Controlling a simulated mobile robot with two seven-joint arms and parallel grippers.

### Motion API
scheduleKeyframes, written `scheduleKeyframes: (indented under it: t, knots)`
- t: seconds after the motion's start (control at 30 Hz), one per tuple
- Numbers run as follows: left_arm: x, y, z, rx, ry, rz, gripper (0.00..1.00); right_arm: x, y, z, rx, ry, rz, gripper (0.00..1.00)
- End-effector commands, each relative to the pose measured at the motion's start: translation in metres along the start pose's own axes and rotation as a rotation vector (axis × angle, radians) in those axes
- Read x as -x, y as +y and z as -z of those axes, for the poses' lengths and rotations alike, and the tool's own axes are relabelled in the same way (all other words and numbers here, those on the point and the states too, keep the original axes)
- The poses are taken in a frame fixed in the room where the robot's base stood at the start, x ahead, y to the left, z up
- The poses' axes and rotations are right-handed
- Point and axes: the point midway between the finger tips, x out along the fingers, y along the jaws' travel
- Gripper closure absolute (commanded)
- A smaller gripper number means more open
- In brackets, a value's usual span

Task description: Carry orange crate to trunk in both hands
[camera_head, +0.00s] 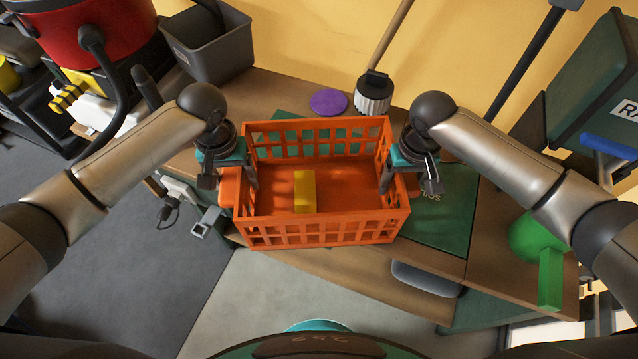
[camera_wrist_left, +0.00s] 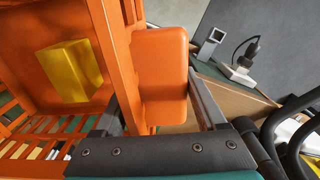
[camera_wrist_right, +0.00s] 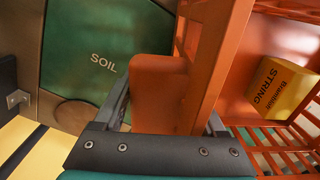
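The orange crate (camera_head: 324,232) sits upright on the wooden bench, partly over a green mat-like bag, with a yellow block (camera_head: 305,191) inside. My left gripper (camera_head: 226,186) is at the crate's left side. In the left wrist view its spread fingers stand either side of the crate wall and orange handle (camera_wrist_left: 160,65). My right gripper (camera_head: 411,186) is at the right side, its spread fingers likewise around the wall and handle (camera_wrist_right: 158,82). I see no clear grip on either handle; fingertip contact is partly hidden. No trunk is recognizable in view.
The wooden bench (camera_head: 300,98) holds a purple disc (camera_head: 328,102), a green bag marked SOIL (camera_head: 440,222) and a green tool (camera_head: 540,245) at right. A grey bin (camera_head: 212,45) and red vacuum (camera_head: 85,28) stand at upper left. Grey floor (camera_head: 120,260) is open at lower left.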

Motion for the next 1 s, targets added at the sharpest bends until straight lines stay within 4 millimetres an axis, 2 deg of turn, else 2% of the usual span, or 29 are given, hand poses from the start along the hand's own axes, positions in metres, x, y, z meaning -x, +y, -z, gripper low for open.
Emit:
scheduleKeyframes:
  t: [0.03, 0.23, 1.0]
  knots:
    - [-0.0026, -0.0004, -0.0018, 0.0, -0.004, 0.002, 0.21, -0.0027, 0.0002, -0.0018, 0.0, -0.004, -0.001, 0.21]
    - [-0.0019, -0.0003, -0.0015, 0.0, -0.004, 0.002, 0.0, -0.0019, 0.0, -0.0016, 0.0, -0.005, -0.001, 0.0]
    - [-0.0013, -0.0001, -0.0013, 0.0, -0.004, 0.001, 0.0, -0.0013, -0.0002, -0.0016, 0.001, -0.005, -0.001, 0.0]
